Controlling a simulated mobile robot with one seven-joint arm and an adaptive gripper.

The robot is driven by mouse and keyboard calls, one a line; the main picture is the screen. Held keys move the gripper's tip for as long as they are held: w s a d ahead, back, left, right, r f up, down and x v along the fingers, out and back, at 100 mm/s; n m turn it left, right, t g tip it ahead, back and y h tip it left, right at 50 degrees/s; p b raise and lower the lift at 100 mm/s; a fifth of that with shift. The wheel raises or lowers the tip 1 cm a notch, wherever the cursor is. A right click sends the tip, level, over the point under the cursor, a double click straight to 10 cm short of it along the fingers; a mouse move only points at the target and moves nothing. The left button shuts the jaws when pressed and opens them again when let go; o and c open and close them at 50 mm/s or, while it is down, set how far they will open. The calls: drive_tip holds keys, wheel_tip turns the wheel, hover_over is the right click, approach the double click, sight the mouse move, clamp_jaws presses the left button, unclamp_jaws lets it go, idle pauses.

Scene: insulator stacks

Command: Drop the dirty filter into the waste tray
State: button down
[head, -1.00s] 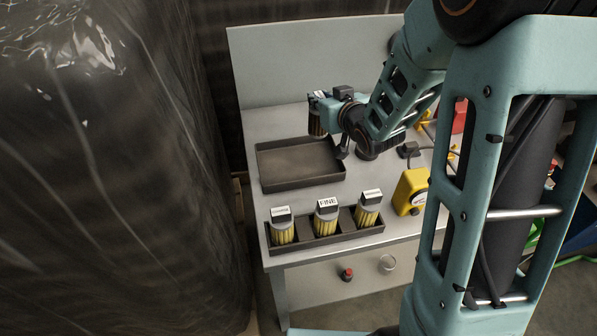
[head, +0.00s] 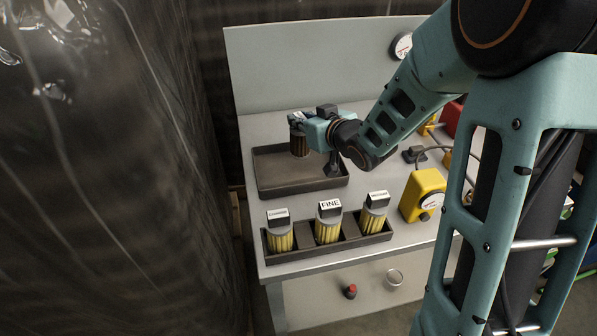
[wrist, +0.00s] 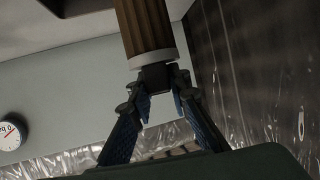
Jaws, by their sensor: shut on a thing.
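The dirty filter (head: 299,142) is a dark brown pleated cylinder with a dark top. It hangs upright in my gripper (head: 302,120), over the waste tray. In the wrist view the brown filter (wrist: 146,28) shows its pale end ring and black block, with the fingers of my gripper (wrist: 156,80) shut on that block. The waste tray (head: 265,187) is a shallow dark tray on the bench. Its floor looks empty, though the filter and my gripper hide part of its back side. The exact height of the filter above the tray floor is hard to tell.
A dark rack (head: 346,240) at the bench front holds three yellow filters, the middle one (head: 328,228) labelled FINE. A yellow gauge box (head: 423,195) stands at the right. A grey panel (head: 310,65) rises behind. Plastic-wrapped goods (head: 100,190) fill the left.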

drive_tip(key=shift+f, duration=0.15)
drive_tip(key=c, duration=1.7)
unclamp_jaws()
drive_tip(key=shift+c, duration=0.2)
drive_tip(key=shift+f, duration=0.15)
drive_tip(key=shift+s, duration=0.1)
drive_tip(key=v, duration=1.2)
